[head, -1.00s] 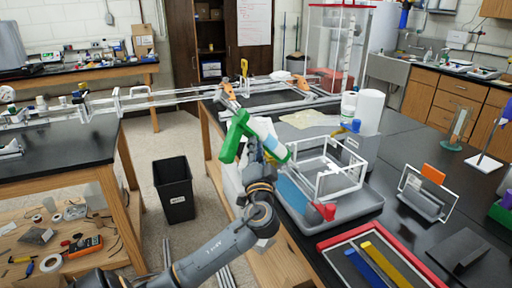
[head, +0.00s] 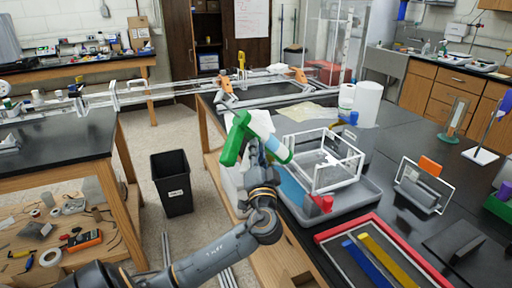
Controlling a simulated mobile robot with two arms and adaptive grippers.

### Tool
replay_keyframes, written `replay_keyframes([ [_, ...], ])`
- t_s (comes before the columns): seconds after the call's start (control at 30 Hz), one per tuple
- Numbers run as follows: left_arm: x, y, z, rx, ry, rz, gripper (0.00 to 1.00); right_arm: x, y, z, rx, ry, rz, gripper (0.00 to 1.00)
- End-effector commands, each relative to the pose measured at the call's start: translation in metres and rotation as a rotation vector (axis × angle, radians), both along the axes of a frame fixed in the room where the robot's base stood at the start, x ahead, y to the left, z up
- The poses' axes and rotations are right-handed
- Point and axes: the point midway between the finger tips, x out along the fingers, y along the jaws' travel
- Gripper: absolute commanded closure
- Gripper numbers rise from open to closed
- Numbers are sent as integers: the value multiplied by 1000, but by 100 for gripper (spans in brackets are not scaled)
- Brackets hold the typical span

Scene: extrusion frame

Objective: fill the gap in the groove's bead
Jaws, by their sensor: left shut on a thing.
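My left gripper (head: 262,153) is shut on a green tool (head: 236,137) with a pale, bluish-white barrel (head: 263,124). It holds the tool tilted, in the air at the left edge of the black-topped table. The fingers are largely hidden behind the tool and the wrist. A silver extrusion frame (head: 262,99) lies across the table's far end, with orange clamps (head: 225,90) at its corners. The tool appears in front of the near corner, apart from it. The groove, its bead and any gap are too small to make out. My right gripper is not in view.
A grey tray (head: 347,207) holding a white wire-like frame (head: 338,183) stands right of the tool. A red-rimmed tray (head: 325,236) with blue and yellow bars lies nearer. A paper roll (head: 368,104) stands behind. A black bin (head: 172,182) stands on the floor left.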

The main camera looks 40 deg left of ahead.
Motion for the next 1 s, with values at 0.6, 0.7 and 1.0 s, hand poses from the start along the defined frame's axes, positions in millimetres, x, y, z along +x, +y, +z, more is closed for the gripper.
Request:
replay_keyframes([
  [0.6, -11, -25, 2, 1, -3, -1, 100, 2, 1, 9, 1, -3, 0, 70],
  [0.7, -12, -29, 1, 1, -3, -1, 100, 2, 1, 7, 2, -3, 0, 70],
  [1.0, -17, -42, 1, 0, -2, -1, 100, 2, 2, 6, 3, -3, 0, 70],
])
